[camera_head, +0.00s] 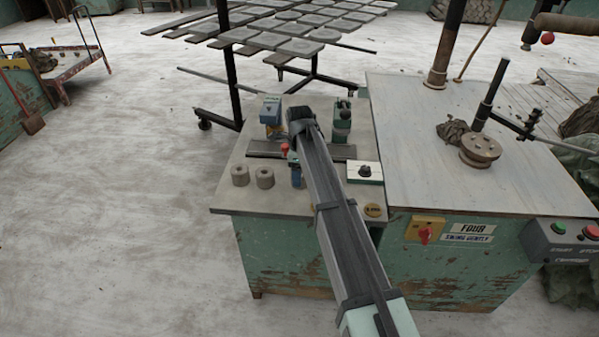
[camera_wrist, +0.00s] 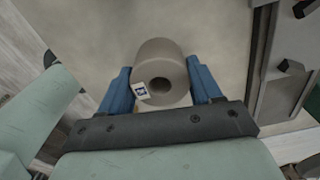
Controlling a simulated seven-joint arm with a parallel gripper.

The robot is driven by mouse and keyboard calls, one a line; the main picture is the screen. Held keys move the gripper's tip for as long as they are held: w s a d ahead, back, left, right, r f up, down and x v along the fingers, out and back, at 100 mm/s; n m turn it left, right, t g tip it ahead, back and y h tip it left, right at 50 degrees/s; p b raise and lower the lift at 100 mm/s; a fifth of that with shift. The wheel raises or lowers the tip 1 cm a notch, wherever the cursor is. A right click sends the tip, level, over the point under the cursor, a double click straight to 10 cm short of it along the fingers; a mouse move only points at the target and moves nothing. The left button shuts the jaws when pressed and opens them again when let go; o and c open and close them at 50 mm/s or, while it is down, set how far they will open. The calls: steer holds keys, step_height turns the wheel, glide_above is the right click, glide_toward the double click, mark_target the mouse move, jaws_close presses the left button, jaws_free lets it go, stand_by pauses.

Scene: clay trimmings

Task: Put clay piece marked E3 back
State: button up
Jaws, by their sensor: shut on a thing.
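My gripper (camera_wrist: 163,88) is shut on a grey clay piece (camera_wrist: 164,62), with a blue finger on each side of it. The piece is a short, thick cylinder with a round hole in its end. A small white label (camera_wrist: 140,90) with a dark blue mark sits on it; I cannot read the mark. In the head view a blue part of my gripper (camera_head: 296,176) shows beside my arm over the small bench; the held piece is hidden there. I cannot tell whether it touches the bench top.
Two similar clay cylinders (camera_head: 252,177) stand on the small bench (camera_head: 230,198), near its left front. A blue device (camera_head: 271,112), a green device (camera_head: 342,125) and a white box with a black knob (camera_head: 365,172) are also there. A larger worktable (camera_head: 440,140) adjoins on the right.

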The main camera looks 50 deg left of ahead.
steer(key=o, duration=1.3)
steer(key=shift+f, duration=0.1)
steer(key=shift+o, duration=0.2)
step_height(320, 180, up, 12)
